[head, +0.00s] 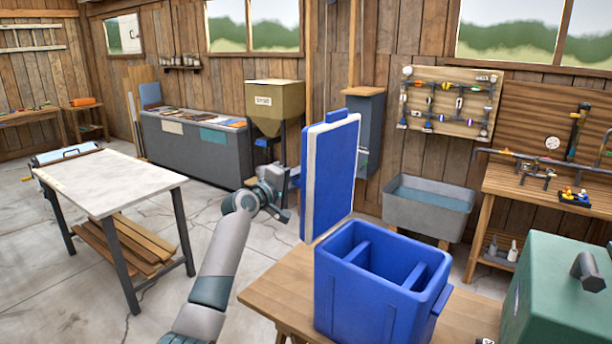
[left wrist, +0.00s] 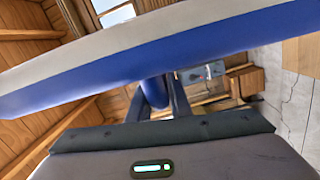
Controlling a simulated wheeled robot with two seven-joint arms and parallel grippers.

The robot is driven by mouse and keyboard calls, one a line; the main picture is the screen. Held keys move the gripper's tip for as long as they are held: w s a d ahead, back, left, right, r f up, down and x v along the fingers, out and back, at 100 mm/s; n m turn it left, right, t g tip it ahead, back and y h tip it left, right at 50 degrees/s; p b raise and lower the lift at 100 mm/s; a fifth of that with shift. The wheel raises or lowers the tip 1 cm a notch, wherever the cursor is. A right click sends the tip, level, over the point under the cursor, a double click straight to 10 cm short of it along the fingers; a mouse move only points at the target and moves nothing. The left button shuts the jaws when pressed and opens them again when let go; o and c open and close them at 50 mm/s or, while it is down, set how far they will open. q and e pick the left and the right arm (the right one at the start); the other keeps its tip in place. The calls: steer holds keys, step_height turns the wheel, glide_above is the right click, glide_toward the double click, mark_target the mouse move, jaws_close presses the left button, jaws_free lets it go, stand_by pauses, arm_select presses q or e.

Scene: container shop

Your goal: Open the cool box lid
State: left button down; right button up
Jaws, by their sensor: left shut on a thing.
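The cool box (head: 345,300) is a blue open-topped box on a wooden table, with dividers visible inside. Its blue lid with a pale border (head: 332,180) stands roughly upright above the box's left rim, so the inside is uncovered. My left gripper (head: 291,177) is at the lid's left side, its fingertips partly hidden by the lid. In the left wrist view the lid (left wrist: 130,75) crosses the top of the picture. There the gripper (left wrist: 165,95) is shut on a blue handle (left wrist: 154,92) at the lid. My right gripper is not in view.
A green case (head: 555,300) stands at the right, close to the cool box. The wooden table (head: 270,290) has bare room left of the box. A grey water basin (head: 428,210) stands behind. A white-topped table (head: 110,180) is at the left, with open floor between.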

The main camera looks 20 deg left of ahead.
arm_select(q)
steer(key=c, duration=1.6)
jaws_free()
steer(key=shift+d+f, duration=0.25)
steer(key=shift+f, duration=0.5)
steer(key=shift+c, duration=0.2)
steer(key=shift+w+r, duration=0.1)
steer(key=shift+w, duration=0.05)
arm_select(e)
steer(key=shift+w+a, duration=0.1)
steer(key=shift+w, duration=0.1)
arm_select(q)
steer(key=shift+r, duration=0.2)
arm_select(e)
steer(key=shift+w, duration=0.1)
arm_select(q)
steer(key=shift+s, duration=0.25)
